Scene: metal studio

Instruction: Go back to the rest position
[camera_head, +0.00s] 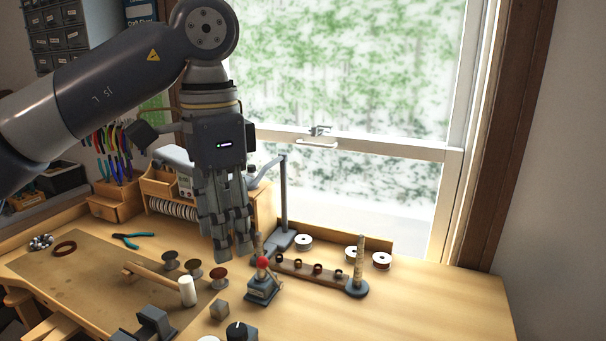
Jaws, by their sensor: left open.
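My left arm comes in from the left, and my left gripper (233,256) hangs down with its fingers pointing at the workbench (440,300). The fingers look spread a little, with no thing seen between them. Its tips appear just above or behind a small grey block-like tool with a red ball top (262,264); I cannot tell the exact gap. My right gripper is not in view.
A ring mandrel (359,268) stands upright by a wooden ring holder (305,270). The bench's right side is clear. A window (350,80) is behind.

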